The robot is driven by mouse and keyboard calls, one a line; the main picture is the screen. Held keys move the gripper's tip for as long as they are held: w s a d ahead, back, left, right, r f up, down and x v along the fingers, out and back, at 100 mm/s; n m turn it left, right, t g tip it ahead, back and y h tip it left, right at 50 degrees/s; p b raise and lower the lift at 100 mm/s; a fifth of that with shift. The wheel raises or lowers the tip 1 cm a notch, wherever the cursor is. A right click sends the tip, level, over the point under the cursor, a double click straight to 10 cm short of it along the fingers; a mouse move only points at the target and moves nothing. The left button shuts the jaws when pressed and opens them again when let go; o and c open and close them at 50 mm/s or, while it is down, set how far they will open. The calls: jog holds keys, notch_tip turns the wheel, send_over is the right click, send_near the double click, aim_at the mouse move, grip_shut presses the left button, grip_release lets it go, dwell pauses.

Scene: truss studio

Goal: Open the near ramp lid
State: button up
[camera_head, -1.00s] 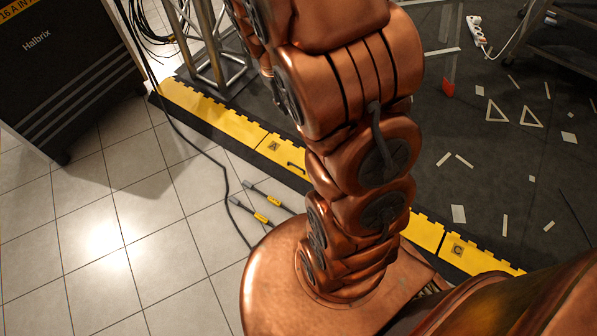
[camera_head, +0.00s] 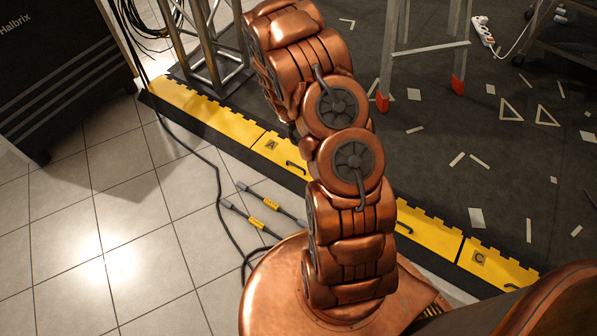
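A low cable ramp with yellow lids runs diagonally across the floor from upper left to lower right. One yellow lid (camera_head: 275,153) is marked A and has a dark handle. Farther right, another yellow lid (camera_head: 425,228) shows a dark handle, its left part hidden behind my arm. The lid marked C (camera_head: 495,268) lies at the lower right end, also with a handle, partly covered by my body. The visible lids lie flat and look closed. I cannot tell which one is the near lid. My gripper is not in view; my arm rises across the middle, apart from the ramp.
Two cables with grey and yellow connectors (camera_head: 258,222) lie on the white tiles before the ramp. A black Halbrix case (camera_head: 65,75) stands upper left. A metal truss (camera_head: 212,60) and a red-footed ladder (camera_head: 400,45) stand behind the ramp. Paper scraps litter the dark floor.

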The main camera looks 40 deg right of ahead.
jog(key=n+b, duration=0.1)
jog(key=b, duration=0.3)
send_near(299, 167)
jog(key=shift+t+y, duration=0.3)
jog(key=shift+y, duration=0.1)
jog(key=shift+d+f+b, duration=0.35)
jog(key=shift+f+b, duration=0.3)
jog(key=shift+f, duration=0.65)
jog(key=shift+d+f+b, duration=0.35)
jog(key=shift+f+b, duration=0.3)
jog(key=shift+f, duration=0.65)
jog(key=shift+d+f+b, duration=0.35)
jog(key=shift+f+b, duration=0.3)
jog(key=shift+f, duration=0.65)
jog(key=shift+c, duration=0.4)
grip_shut()
